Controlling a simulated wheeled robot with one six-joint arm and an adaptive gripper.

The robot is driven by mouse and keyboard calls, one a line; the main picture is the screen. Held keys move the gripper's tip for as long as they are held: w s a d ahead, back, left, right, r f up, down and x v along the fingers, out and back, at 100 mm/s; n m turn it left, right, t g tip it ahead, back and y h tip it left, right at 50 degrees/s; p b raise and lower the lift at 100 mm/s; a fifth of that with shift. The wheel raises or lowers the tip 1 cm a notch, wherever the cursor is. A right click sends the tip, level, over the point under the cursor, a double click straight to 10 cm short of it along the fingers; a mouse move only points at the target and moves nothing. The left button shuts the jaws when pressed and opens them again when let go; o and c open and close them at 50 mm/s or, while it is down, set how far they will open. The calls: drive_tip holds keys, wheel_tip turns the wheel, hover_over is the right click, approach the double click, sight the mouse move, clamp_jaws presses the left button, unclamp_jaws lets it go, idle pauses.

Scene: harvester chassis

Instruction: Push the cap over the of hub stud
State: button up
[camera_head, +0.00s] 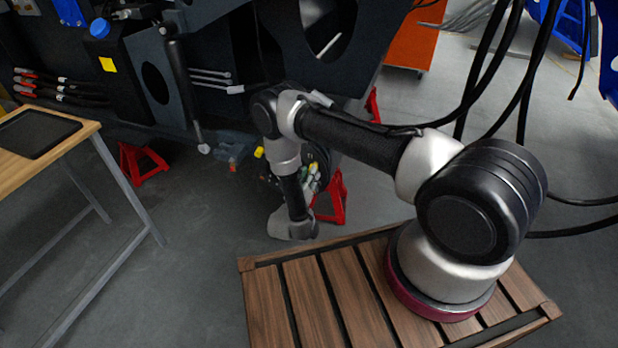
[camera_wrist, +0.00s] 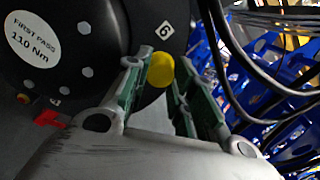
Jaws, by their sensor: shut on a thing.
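In the wrist view a round yellow cap (camera_wrist: 160,70) sits between the tips of my gripper (camera_wrist: 164,66), whose fingers have green pads. My gripper is shut on it. The dark round hub (camera_wrist: 110,45) fills the upper left, right beside the left finger. It carries several pale round spots that look like stud ends (camera_wrist: 84,28) and small diamond number marks. The cap overlaps the hub's edge in the picture. I cannot tell whether it touches a stud; the stud behind it is hidden.
A white "FIRST PASS 110 Nm" label (camera_wrist: 33,38) is on the hub. Dark cables (camera_wrist: 235,75) and blue perforated racks (camera_wrist: 285,130) lie to the right. The head view shows the dark chassis (camera_head: 150,80), red stands (camera_head: 142,162) and a wooden table (camera_head: 75,125) at left.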

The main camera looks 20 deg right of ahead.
drive_tip(key=shift+x, duration=1.05)
drive_tip(key=o, duration=0.9)
drive_tip(key=shift+c, duration=0.2)
drive_tip(key=shift+v, duration=2.5)
drive_tip(key=shift+s, duration=0.1)
